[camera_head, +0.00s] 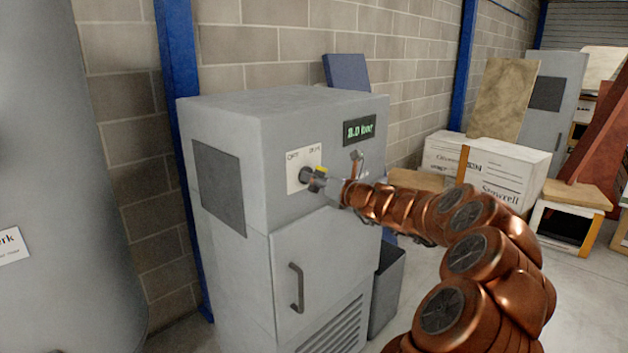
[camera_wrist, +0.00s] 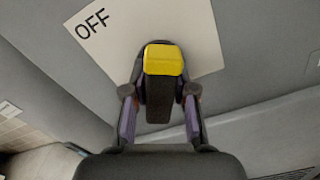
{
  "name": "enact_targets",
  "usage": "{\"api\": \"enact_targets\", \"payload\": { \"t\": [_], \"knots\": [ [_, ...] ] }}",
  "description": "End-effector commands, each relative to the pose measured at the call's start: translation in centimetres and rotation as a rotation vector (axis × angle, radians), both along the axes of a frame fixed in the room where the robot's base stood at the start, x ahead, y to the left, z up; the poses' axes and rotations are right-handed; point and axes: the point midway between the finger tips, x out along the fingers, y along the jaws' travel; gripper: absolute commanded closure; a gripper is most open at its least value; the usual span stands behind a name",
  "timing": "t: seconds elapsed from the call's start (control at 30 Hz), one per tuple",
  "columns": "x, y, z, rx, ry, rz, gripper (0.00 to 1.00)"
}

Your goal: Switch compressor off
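The compressor (camera_head: 245,122) is a grey cabinet with a lit display (camera_head: 359,130) reading 8.0 bar. A white plate (camera_head: 296,180) on its front carries an OFF label at left and a second label, likely ON, at right. A dark rotary knob (camera_head: 305,176) with a yellow end sits on the plate. In the wrist view the knob (camera_wrist: 160,104) has its yellow end up, with OFF (camera_wrist: 92,23) to the upper left. My gripper (camera_head: 326,184) is at the knob, its fingers (camera_wrist: 160,92) on either side with small gaps visible. Any contact at the fingertips is unclear.
A small lever or valve (camera_head: 357,163) sticks out right of the knob, close to my wrist. The cabinet door has a handle (camera_head: 296,287). White boxes (camera_head: 490,168) stand at the right. A large grey tank (camera_head: 55,180) stands at the left. Open floor lies at lower right.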

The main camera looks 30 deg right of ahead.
Motion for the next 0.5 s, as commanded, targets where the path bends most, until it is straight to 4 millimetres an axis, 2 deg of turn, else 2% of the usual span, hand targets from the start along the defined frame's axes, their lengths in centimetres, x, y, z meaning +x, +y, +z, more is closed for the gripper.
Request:
{"api": "enact_targets", "payload": {
  "t": [0.5],
  "knots": [
    [0.02, 0.08, -0.04, -0.041, -0.011, 0.001, 1.00]
  ]
}}
